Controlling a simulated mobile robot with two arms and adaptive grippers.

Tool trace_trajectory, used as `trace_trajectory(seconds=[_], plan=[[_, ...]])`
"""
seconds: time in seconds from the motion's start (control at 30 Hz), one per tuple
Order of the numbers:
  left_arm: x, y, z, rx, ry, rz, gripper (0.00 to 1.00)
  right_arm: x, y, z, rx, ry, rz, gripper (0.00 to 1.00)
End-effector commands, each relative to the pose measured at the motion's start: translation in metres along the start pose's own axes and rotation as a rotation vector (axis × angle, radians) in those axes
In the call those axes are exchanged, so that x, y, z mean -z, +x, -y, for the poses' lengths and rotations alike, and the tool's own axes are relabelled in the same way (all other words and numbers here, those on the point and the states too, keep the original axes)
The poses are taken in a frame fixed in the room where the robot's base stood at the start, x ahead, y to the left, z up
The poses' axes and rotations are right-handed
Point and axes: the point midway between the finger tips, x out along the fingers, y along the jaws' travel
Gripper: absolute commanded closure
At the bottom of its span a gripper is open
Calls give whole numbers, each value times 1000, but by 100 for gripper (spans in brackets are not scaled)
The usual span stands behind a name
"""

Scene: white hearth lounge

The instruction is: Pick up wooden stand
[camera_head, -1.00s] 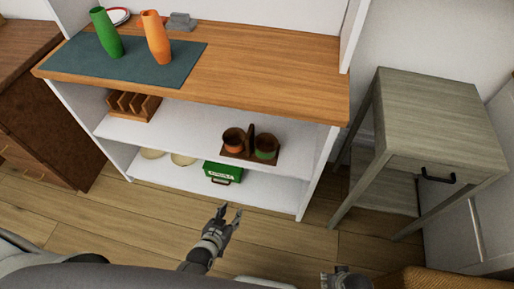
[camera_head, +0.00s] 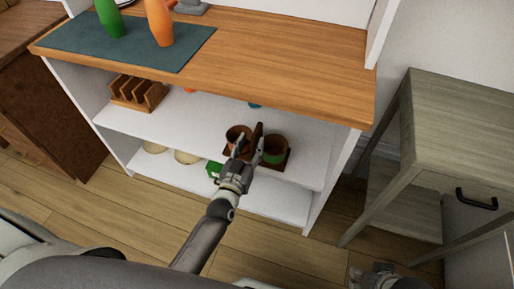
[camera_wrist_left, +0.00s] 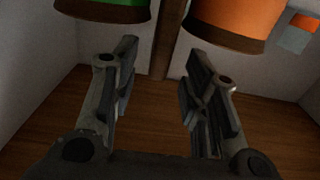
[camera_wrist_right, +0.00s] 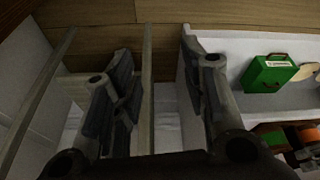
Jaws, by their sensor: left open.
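The wooden stand (camera_head: 258,133) is on the middle shelf, with an upright wooden post between two dark-rimmed cups. The orange cup (camera_head: 237,132) is on its left and the green cup (camera_head: 273,150) on its right. My left gripper (camera_head: 244,150) is in front of the stand and hides part of it. In the left wrist view my left gripper (camera_wrist_left: 160,58) is open and empty, with the post (camera_wrist_left: 168,35) beyond and between its fingers; contact cannot be told. My right gripper (camera_wrist_right: 155,48) is open and empty, low at the right.
A slotted wooden rack (camera_head: 138,93) stands left on the same shelf (camera_head: 190,120). A green box (camera_wrist_right: 270,72) is on the bottom shelf. The wooden top (camera_head: 285,50) overhangs the shelf. A grey side table (camera_head: 455,125) stands at the right.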

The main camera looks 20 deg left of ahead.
Motion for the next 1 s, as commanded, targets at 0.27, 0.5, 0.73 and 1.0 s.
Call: trace_trajectory(seconds=[0.27, 0.5, 0.73, 1.0], plan=[[2, 22, 0, 0, 1, -2, 59, 0, -16, -1, -2, 1, -9, 60], [4, 53, -1, 0, 1, 0, 59, -3, -20, -1, -3, 1, -11, 60], [5, 57, -1, 0, 1, 1, 59, -3, -19, -1, -3, 1, -12, 60], [5, 57, -1, 0, 1, 1, 82, -3, -19, -1, -3, 1, -11, 60]])
